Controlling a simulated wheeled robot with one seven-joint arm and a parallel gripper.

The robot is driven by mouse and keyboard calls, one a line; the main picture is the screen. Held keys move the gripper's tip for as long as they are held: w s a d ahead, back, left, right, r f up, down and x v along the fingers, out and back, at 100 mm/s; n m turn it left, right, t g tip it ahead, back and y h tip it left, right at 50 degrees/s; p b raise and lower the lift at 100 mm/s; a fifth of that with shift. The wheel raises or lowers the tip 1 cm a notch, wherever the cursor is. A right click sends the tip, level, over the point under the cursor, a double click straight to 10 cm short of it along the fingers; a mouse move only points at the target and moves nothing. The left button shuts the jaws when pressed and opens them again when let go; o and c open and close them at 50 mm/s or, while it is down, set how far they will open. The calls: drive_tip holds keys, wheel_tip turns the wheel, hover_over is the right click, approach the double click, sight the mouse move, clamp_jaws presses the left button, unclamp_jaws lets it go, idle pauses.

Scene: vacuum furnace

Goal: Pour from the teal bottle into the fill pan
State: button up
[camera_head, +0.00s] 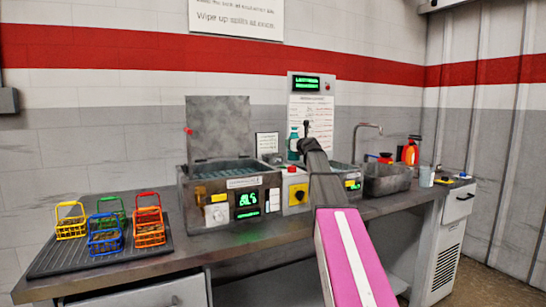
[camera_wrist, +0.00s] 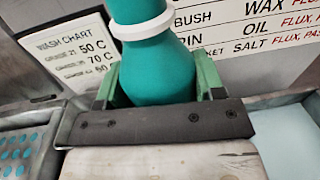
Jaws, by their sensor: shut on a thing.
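The teal bottle (camera_head: 293,143) with a white band is upright behind the counter units, just left of my dark arm. In the wrist view the bottle (camera_wrist: 143,65) stands between the green fingers of my gripper (camera_wrist: 157,84), which is shut on it. The fingertips are largely hidden in the head view. A shallow pale basin (camera_wrist: 292,135) lies right of the gripper in the wrist view. I cannot tell for sure which basin is the fill pan, as my arm hides part of the right-hand one.
A left tank (camera_head: 225,172) with raised lid has a teal perforated inside. Several coloured wire baskets (camera_head: 107,243) stand on a dark mat at left. A sink with a tap (camera_head: 366,127) and an orange bottle (camera_head: 410,152) are at right. A wash chart (camera_wrist: 75,55) stands behind the gripper.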

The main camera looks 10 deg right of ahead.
drive_tip(key=shift+a+r+n, duration=0.1)
drive_tip(key=shift+n, duration=0.2)
drive_tip(key=shift+s+a+r+n, duration=0.15)
drive_tip(key=shift+a+n, duration=0.1)
drive_tip(key=shift+n, duration=0.75)
drive_tip(key=n, duration=0.1)
drive_tip(key=a+n, duration=0.1)
drive_tip(key=n, duration=0.1)
drive_tip(key=shift+s+a+r+n, duration=0.15)
drive_tip(key=shift+a+r+n, duration=0.2)
drive_tip(key=shift+r+n, duration=0.55)
drive_tip(key=shift+d+f+n+p, duration=0.25)
drive_tip(key=shift+f+n, duration=0.4)
drive_tip(key=shift+n, duration=0.7)
drive_tip(key=shift+d+f+n+p, duration=0.1)
drive_tip(key=shift+d+f+n, duration=0.35)
drive_tip(key=shift+n, duration=0.9)
drive_tip(key=shift+r+n, duration=0.15)
drive_tip(key=shift+n, duration=0.65)
drive_tip(key=shift+a+r+n, duration=0.3)
drive_tip(key=shift+n, duration=0.1)
drive_tip(key=shift+d, duration=0.3)
